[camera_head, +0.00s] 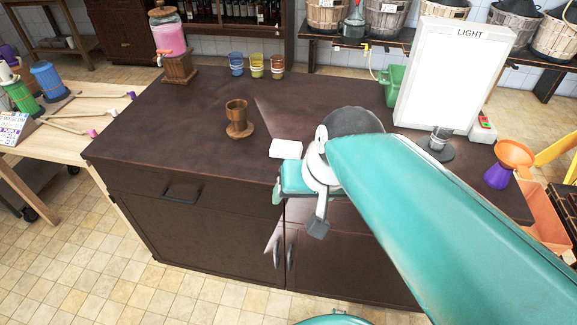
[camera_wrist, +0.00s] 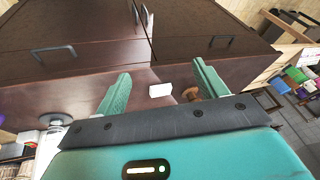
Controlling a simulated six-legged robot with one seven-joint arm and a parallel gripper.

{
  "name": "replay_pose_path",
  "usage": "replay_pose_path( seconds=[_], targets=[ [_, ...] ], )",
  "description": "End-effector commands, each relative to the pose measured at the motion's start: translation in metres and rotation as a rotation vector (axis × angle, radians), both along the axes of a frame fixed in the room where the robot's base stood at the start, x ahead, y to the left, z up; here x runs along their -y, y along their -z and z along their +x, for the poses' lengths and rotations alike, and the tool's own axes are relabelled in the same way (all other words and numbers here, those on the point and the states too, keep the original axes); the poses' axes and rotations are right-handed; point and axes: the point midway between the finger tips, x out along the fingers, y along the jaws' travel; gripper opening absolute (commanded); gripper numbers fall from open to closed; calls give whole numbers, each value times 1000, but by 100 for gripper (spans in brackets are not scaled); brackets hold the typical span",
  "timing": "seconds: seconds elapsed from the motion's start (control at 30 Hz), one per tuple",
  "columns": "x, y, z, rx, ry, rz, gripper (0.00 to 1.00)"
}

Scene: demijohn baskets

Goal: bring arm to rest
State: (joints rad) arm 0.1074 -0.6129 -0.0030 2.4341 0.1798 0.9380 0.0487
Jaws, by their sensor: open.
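My gripper (camera_wrist: 160,72) is open in the wrist view, with its two green fingers spread apart and no object held between them. In the head view my teal arm reaches in from the lower right over the dark brown cabinet (camera_head: 190,130), and the fingers are hard to make out. A small white block (camera_head: 286,148) lies on the cabinet top near its front edge. It also shows between and beyond the fingers in the wrist view (camera_wrist: 160,90), apart from them.
A brown wooden cup on a round base (camera_head: 239,122) stands behind the block. A pink-filled dispenser (camera_head: 170,40) and blue (camera_head: 236,64), yellow (camera_head: 257,65) and brown (camera_head: 277,67) cups stand at the back. A white light panel (camera_head: 452,75) and orange funnel (camera_head: 515,153) are at right.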

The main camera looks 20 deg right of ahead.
Motion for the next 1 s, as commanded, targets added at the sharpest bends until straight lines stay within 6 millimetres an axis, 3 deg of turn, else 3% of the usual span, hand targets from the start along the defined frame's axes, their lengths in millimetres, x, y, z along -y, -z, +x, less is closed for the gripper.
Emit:
replay_pose_path(
  seconds=[0.1, 0.23, 0.8, 1.0],
  targets=[
    [-4, -5, -17, 70, -131, -135, 72],
    [-3, -7, -22, 101, -187, -201, 72],
    [-2, -7, -22, 102, -189, -206, 72],
    [-2, -7, -22, 102, -188, -205, 36]
  ],
)
